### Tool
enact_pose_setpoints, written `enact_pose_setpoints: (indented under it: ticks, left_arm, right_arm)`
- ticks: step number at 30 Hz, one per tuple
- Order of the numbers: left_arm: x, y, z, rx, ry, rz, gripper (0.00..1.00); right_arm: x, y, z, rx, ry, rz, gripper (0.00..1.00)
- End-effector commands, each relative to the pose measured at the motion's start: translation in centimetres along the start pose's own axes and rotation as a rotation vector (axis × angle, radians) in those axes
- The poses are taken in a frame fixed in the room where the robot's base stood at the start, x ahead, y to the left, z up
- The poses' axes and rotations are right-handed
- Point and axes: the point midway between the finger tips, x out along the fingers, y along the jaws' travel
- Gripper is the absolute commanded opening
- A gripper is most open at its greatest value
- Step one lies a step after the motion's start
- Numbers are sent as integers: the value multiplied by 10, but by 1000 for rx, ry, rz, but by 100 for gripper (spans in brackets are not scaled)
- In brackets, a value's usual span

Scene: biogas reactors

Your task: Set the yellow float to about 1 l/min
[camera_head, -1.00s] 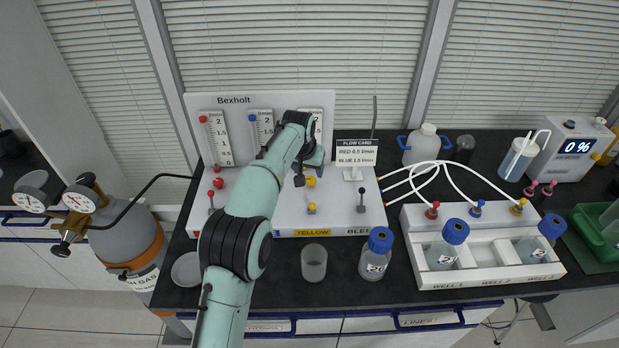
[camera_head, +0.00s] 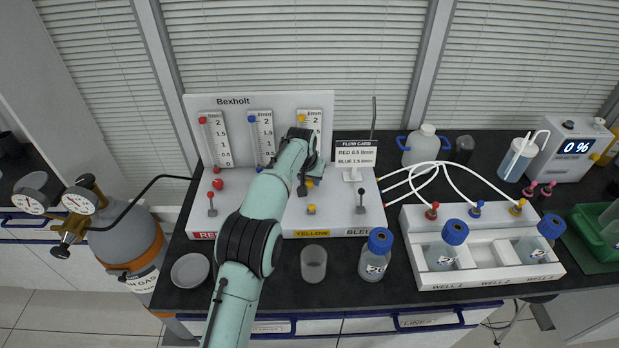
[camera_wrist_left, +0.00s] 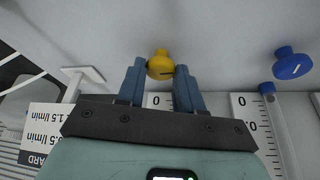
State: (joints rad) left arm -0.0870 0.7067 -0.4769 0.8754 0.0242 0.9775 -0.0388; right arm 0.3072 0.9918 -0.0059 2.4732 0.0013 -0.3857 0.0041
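The Bexholt flow panel (camera_head: 262,101) stands at the back with red, blue and yellow flow tubes. The yellow tube's scale (camera_head: 309,118) shows at its top; its lower part is behind my arm and I cannot make out the yellow float. My left gripper (camera_head: 309,178) is in front of the panel's yellow section. In the left wrist view the yellow knob (camera_wrist_left: 160,65) sits between the tips of my left gripper's two blue fingers (camera_wrist_left: 160,72). The fingers stand apart, close to both sides of the knob; I cannot tell whether they press on it. My right gripper is not in view.
The blue knob (camera_wrist_left: 293,64) is beside the yellow one in the wrist view. A flow card (camera_head: 356,154) stands right of the panel. A black-topped bleed lever (camera_head: 361,207), a clear cup (camera_head: 313,263) and a blue-capped bottle (camera_head: 376,255) are nearby.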

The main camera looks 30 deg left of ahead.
Motion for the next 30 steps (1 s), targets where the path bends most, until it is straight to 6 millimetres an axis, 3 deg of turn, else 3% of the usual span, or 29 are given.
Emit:
enact_pose_setpoints:
  ticks: [5,15,27,28,30]
  left_arm:
    - [-2,2,-1,-53,-2,-25,5]
    - [-2,4,-2,-329,-2,-139,5]
    - [0,3,-1,-377,1,-156,5]
    - [0,3,-1,-377,1,-156,39]
    - [0,3,-1,-377,1,-156,61]
  right_arm:
    - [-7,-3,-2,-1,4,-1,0]
    - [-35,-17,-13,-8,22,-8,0]
    - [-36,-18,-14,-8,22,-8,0]
    - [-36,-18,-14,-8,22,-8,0]
    - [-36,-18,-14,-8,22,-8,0]
